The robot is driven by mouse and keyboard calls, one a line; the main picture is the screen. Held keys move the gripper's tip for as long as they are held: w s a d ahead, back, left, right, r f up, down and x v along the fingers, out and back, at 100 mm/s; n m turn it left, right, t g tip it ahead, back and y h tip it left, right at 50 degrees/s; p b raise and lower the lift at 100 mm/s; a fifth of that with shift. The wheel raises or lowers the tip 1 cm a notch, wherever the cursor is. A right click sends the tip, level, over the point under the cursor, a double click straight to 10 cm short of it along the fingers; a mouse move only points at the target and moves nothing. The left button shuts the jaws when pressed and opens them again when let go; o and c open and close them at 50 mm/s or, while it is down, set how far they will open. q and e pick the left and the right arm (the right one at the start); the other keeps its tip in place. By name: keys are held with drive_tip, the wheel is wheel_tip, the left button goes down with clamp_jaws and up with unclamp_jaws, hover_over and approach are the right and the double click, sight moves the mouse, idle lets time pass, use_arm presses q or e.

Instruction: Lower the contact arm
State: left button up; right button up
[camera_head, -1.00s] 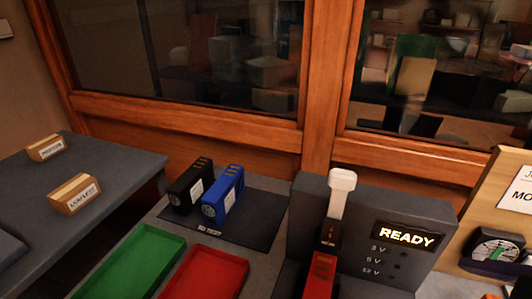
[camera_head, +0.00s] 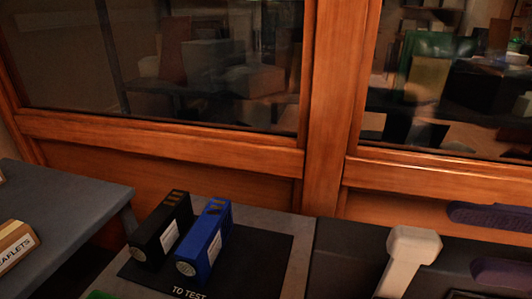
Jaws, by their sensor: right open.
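The contact arm's white handle (camera_head: 410,258) stands raised at the lower right of the head view, its lower part cut off by the bottom edge. My right gripper (camera_head: 464,240) comes in from the right edge with two dark purple fingers spread apart, one above the other. It is open and empty. Its fingertips lie just right of the handle's head in the picture, with a visible gap. My left gripper is not in view. The dark top of the tester (camera_head: 345,250) shows behind the handle; its display is out of view.
A black pack (camera_head: 160,230) and a blue pack (camera_head: 205,243) stand on a dark "TO TEST" mat (camera_head: 265,265). A grey table (camera_head: 70,205) with a "LEAFLETS" block (camera_head: 14,243) is at left. A wooden window frame (camera_head: 325,110) closes off the back.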

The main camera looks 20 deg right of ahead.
sight(392, 233)
drive_tip(key=shift+w+a, duration=0.1)
drive_tip(key=shift+a, duration=0.2)
drive_tip(key=x, duration=0.2)
drive_tip(key=p+x, duration=0.1)
drive_tip(key=x, duration=0.5)
drive_tip(key=shift+s+a+p, duration=0.15)
drive_tip(key=shift+s+p, duration=0.2)
drive_tip(key=shift+w+a, duration=0.2)
drive_tip(key=shift+a, duration=0.2)
drive_tip(key=shift+c, duration=0.2)
clamp_jaws()
